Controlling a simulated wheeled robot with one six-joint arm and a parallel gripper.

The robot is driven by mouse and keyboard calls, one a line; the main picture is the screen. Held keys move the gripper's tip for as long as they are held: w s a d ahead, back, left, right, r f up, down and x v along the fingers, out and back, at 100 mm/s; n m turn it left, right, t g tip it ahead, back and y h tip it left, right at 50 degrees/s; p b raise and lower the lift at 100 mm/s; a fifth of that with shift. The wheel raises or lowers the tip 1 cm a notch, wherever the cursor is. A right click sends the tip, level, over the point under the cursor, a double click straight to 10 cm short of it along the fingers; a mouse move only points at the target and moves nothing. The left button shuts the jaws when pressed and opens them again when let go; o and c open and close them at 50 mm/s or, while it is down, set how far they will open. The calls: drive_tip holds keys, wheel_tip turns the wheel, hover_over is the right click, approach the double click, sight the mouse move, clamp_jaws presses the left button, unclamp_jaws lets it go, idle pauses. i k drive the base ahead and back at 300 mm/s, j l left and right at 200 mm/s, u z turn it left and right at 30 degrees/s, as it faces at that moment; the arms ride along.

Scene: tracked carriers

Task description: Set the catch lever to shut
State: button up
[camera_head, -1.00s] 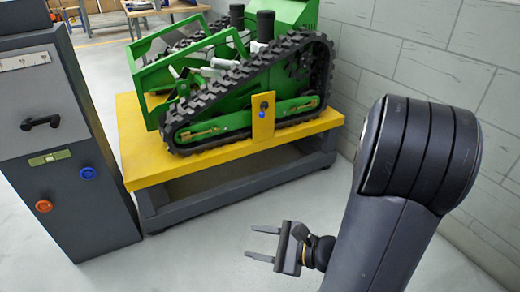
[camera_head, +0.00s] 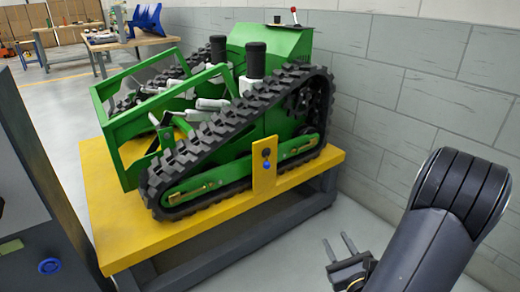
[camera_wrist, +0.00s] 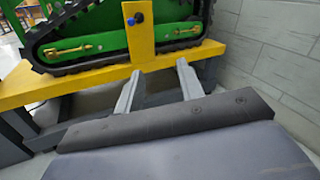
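A green tracked carrier (camera_head: 270,45) with black tracks stands on a yellow-topped platform (camera_head: 120,215). A lever with a red tip (camera_head: 294,12) stands up from the rear top of the carrier. Brass-coloured fittings (camera_head: 190,195) lie along the green track side; one also shows in the wrist view (camera_wrist: 68,50). I cannot tell which of these is the catch lever, or its setting. My gripper (camera_head: 337,240) is open and empty, low beside the platform's right side. Its two parted fingers show in the wrist view (camera_wrist: 157,72), pointing toward the platform, apart from it.
A yellow upright plate (camera_head: 264,185) with a dark knob and a blue knob (camera_head: 266,166) stands at the near track. A dark cabinet (camera_head: 25,180) with a blue button is at the left edge. A grey block wall (camera_head: 420,60) closes the right side. Workbenches stand far back.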

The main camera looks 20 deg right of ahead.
sight(266, 165)
drive_tip(key=i+j+z, duration=0.15)
drive_tip(key=i+j, duration=0.15)
drive_tip(key=i, duration=0.3)
drive_tip(key=i+j+z, duration=0.2)
drive_tip(key=i+j, duration=0.2)
drive_tip(key=i, duration=0.2)
